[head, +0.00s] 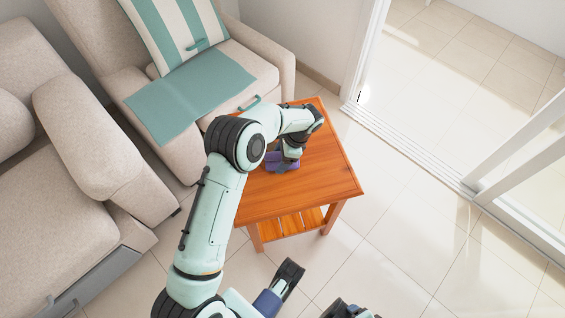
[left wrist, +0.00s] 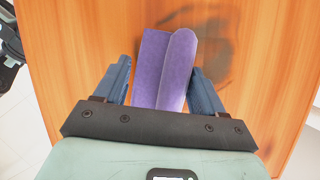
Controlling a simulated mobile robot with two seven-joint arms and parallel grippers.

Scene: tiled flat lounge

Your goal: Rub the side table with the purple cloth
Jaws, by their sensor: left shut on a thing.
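The side table (head: 318,185) is orange-brown wood with a square top and a slatted lower shelf. The folded purple cloth (head: 284,164) is on its top, left of the middle. My left gripper (head: 287,153) points down over the table, shut on the cloth. In the left wrist view the cloth (left wrist: 165,68) is between the blue fingers and reaches out past them. A dark smudgy patch (left wrist: 237,48) shows on the tabletop right of the cloth; I cannot tell whether it is dirt or shadow.
A beige armchair (head: 240,60) with a striped cushion (head: 180,28) and a teal cloth (head: 190,92) stands behind and left of the table. A beige sofa (head: 50,190) is at left. A sliding door frame (head: 415,145) is at right. Tiled floor between is clear.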

